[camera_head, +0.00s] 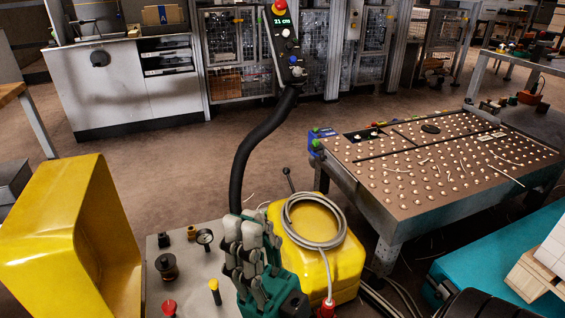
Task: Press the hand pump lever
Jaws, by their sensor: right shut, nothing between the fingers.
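My right gripper (241,224) has grey fingers and a green body. It stands in front of the grey panel (190,262) at the lower middle, fingers pointing up, shut and empty. A thin dark lever with a black knob (287,172) rises behind the yellow tank (330,268), to the right of and beyond the gripper. A short yellow-topped handle (214,287) stands on the panel, left of the gripper. I cannot tell which of the two is the pump lever. The gripper hides part of the panel. My left gripper is not in view.
A pressure gauge (204,238), a black knob (167,266) and a red knob (169,307) sit on the panel. A grey hose coil (314,222) lies on the tank. A yellow bin-like body (70,240) is at left. A ball-topped table (385,203) stands at right.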

